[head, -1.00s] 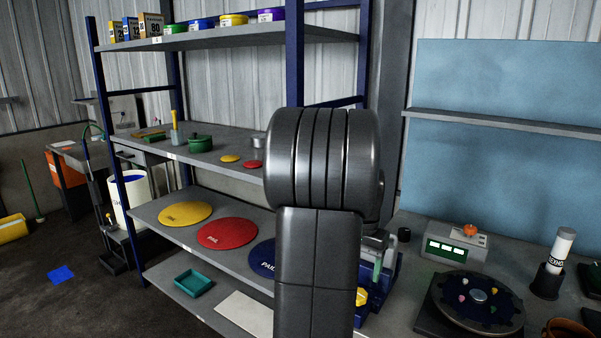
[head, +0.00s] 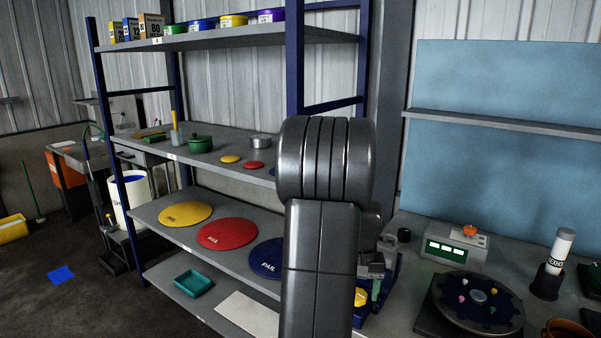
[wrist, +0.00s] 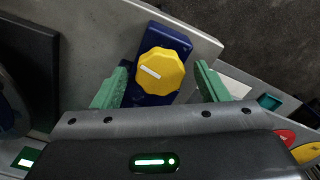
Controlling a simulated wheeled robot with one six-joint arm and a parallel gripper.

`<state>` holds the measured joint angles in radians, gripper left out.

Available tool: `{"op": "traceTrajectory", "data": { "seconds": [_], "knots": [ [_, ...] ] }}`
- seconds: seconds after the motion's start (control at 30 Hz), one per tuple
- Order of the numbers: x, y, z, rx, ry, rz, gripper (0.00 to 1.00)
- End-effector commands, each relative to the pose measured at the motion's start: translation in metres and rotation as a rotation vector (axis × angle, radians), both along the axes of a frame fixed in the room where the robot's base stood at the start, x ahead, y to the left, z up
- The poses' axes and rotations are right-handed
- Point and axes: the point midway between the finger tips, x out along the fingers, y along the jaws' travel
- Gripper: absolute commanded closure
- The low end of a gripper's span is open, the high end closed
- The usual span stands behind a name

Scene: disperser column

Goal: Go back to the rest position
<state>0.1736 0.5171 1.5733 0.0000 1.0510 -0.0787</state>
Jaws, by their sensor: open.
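My gripper (wrist: 162,68) is open in the wrist view, its two green fingers spread apart with nothing between them. A yellow knob (wrist: 160,72) on a dark blue base (wrist: 178,40) shows beyond the fingers; I cannot tell the exact distance. In the head view, my arm stands in front of the shelf's right end and hides part of it. My gripper (head: 376,280) is partly hidden behind the arm there, above the blue device with the yellow knob (head: 361,297).
A shelf rack (head: 235,140) holds tins, boxes, a green pot (head: 200,144) and coloured discs. To the right, a bench carries a scale (head: 455,247), a dark round turntable (head: 478,303) and a white tube (head: 560,250) in a holder. Open floor lies at left.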

Motion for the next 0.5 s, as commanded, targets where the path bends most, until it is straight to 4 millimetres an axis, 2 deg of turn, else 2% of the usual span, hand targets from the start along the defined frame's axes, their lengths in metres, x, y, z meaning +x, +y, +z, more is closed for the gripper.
{"op": "traceTrajectory", "data": {
  "seconds": [0.5],
  "knots": [
    [0.0001, -0.0007, -0.0001, 0.0, 0.0, 0.407, 0.33]
  ]
}}
